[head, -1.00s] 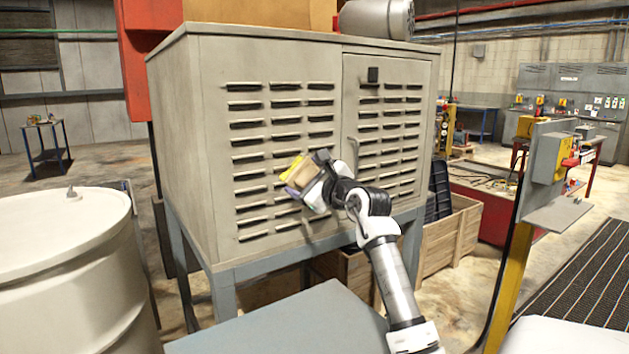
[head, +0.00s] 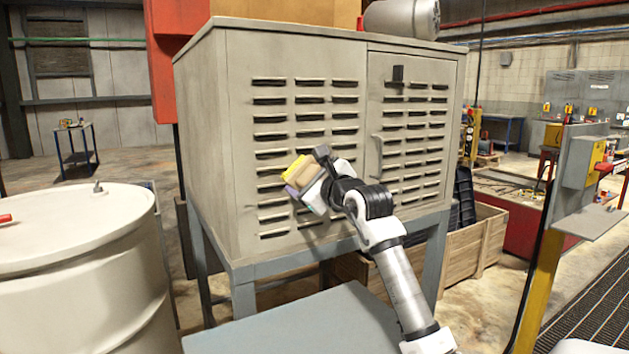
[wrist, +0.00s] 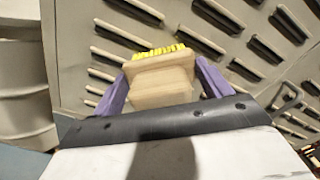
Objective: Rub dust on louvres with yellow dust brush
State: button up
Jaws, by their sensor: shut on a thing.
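The yellow dust brush, a wooden block (wrist: 160,80) with yellow bristles, is held between the purple fingers of my gripper (wrist: 152,92). In the head view the brush (head: 296,167) shows in front of the lower left bank of louvres, bristles toward the panel. My gripper (head: 305,180) is shut on its block. The louvres (head: 270,134) are rows of slots on the front of a grey cabinet (head: 205,130); they also show in the wrist view (wrist: 205,42). I cannot tell whether the bristles touch the panel. Dust on the louvres is too small to make out.
A cream drum (head: 75,270) stands at the left. A grey-blue flat surface (head: 290,325) lies in front of the cabinet. A wooden crate (head: 465,245) is at the lower right, and a yellow post (head: 540,280) stands right of it. The cabinet door has a handle (head: 377,155).

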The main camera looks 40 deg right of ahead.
aim_at(298, 180)
jog(key=w+a+b, duration=0.1)
jog(key=a+b, duration=0.2)
jog(key=a, duration=0.3)
jog(key=shift+w, duration=0.3)
jog(key=shift+s+d+r+p, duration=0.2)
jog(key=shift+d+r, duration=0.05)
jog(key=shift+d, duration=0.3)
jog(key=shift+s+d+r+p, duration=0.15)
jog(key=shift+d+r, duration=0.1)
jog(key=shift+d, duration=0.35)
jog(key=shift+s+d+r+p, duration=0.2)
jog(key=shift+d+r, duration=0.05)
jog(key=shift+d, duration=0.3)
jog(key=shift+s+d+p, duration=0.15)
jog(key=shift+d+p, duration=0.2)
jog(key=shift+d, duration=0.4)
jog(key=shift+s+d+p, duration=0.1)
jog(key=shift+d+p, duration=0.25)
jog(key=shift+d, duration=0.4)
jog(key=s+d+p, duration=0.3)
jog(key=d+p, duration=0.5)
jog(key=d, duration=0.5)
jog(key=shift+s+d, duration=0.3)
jog(key=shift+d, duration=0.1)
